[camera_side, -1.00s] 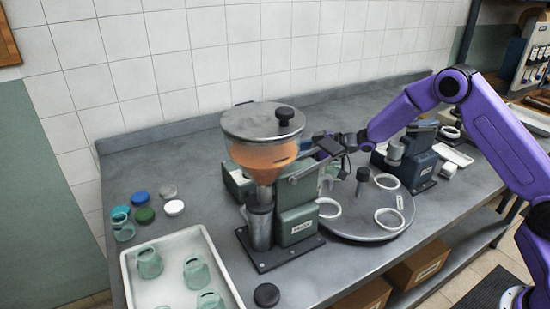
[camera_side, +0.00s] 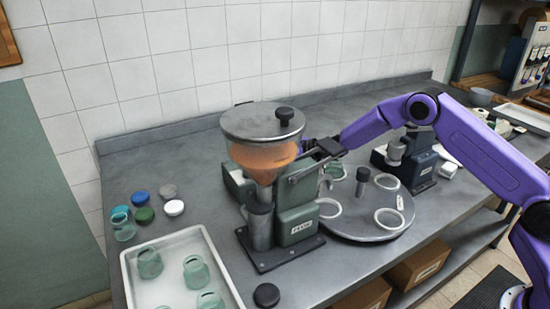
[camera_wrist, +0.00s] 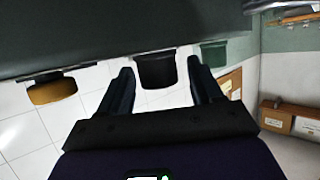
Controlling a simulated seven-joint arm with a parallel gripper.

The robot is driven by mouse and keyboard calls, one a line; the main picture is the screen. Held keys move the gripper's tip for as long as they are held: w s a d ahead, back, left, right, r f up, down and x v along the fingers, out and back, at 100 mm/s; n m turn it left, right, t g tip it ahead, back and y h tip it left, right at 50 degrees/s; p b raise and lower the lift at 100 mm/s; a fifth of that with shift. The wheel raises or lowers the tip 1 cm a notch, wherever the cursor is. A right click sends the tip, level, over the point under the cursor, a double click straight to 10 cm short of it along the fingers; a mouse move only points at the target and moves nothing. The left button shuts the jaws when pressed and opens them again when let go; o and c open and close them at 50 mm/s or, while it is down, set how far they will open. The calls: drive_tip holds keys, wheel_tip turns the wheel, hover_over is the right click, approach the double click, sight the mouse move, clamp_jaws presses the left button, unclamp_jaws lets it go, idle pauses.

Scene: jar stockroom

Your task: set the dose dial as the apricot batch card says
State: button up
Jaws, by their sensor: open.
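The filling machine has a grey-green body (camera_side: 297,215), a labelled front and a hopper (camera_side: 262,150) with orange contents under a grey lid. My gripper (camera_side: 322,150) is at the upper right of this body, beside the hopper. In the wrist view its two fingers (camera_wrist: 160,85) are open. A dark knob-like part (camera_wrist: 156,70) shows between them, with a narrow gap at each side. I cannot tell if it is the dose dial, nor how deep it lies. An ochre part (camera_wrist: 52,90) and a green part (camera_wrist: 213,54) flank it. I can make out no apricot batch card or dial marking.
A round turntable (camera_side: 355,232) with white rings stands right of the machine. A dark blue machine (camera_side: 418,170) is behind it. A white tray (camera_side: 130,280) with green glass jars and several loose lids lie at left. A black disc (camera_side: 266,295) lies in front.

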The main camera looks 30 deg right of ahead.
drive_tip(key=c, duration=1)
drive_tip(key=shift+o, duration=0.2)
drive_tip(key=shift+w+n, duration=0.1)
drive_tip(key=shift+n, duration=0.2)
drive_tip(key=shift+r+n+g+y, duration=0.1)
drive_tip(key=shift+n+g+y, duration=0.8)
drive_tip(key=shift+g, duration=0.1)
drive_tip(key=shift+n+g+y, duration=0.8)
drive_tip(key=shift+n+g, duration=0.4)
